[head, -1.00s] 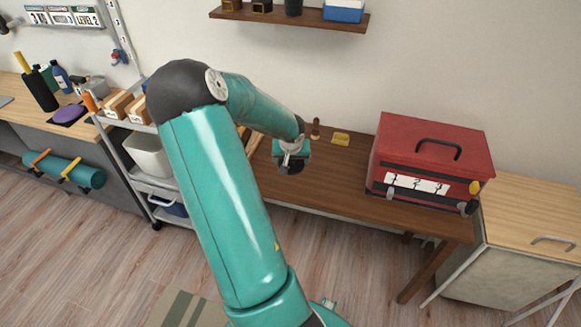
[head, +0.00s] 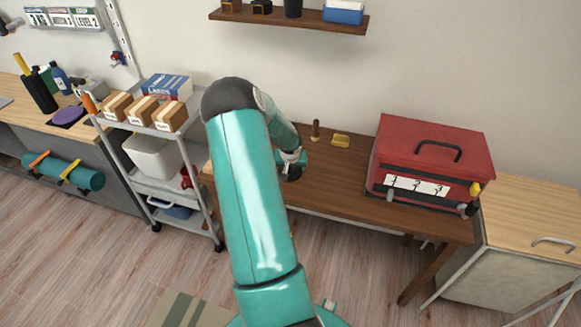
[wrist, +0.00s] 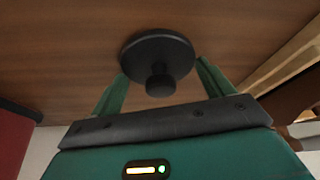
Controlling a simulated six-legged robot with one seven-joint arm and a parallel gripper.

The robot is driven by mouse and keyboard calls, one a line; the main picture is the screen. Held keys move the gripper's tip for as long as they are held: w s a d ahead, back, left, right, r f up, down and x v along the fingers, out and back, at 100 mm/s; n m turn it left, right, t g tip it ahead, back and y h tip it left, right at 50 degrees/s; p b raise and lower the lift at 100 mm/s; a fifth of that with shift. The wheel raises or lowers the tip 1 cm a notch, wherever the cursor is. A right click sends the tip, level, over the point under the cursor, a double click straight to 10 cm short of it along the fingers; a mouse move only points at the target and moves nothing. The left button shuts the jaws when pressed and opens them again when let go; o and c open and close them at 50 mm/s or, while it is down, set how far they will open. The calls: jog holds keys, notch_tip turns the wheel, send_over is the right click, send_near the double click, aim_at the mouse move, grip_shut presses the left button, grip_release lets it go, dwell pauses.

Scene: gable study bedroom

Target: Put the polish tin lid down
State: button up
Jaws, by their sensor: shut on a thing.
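The polish tin lid (wrist: 150,50) is a dark round disc with a short knob (wrist: 160,82), seen in the wrist view. My gripper (wrist: 163,77) has its two green fingers on either side of the lid's knob and is shut on it. The brown wooden desk top (wrist: 60,50) fills the view behind the lid; I cannot tell whether the lid touches it. In the head view my gripper (head: 291,166) is over the left part of the desk (head: 345,178), and the lid cannot be made out clearly there. The polish tin itself is not identifiable.
A red toolbox (head: 430,150) stands on the desk's right part. A small brown wooden-handled item (head: 316,130) and a yellow block (head: 340,141) lie at the back. A grey trolley (head: 150,185) with boxes stands left. The desk between gripper and toolbox is clear.

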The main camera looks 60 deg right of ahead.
jog(key=shift+f, duration=0.2)
jog(key=o, duration=0.9)
jog(key=shift+r, duration=0.15)
jog(key=v, duration=1.2)
jog(key=shift+r, duration=0.1)
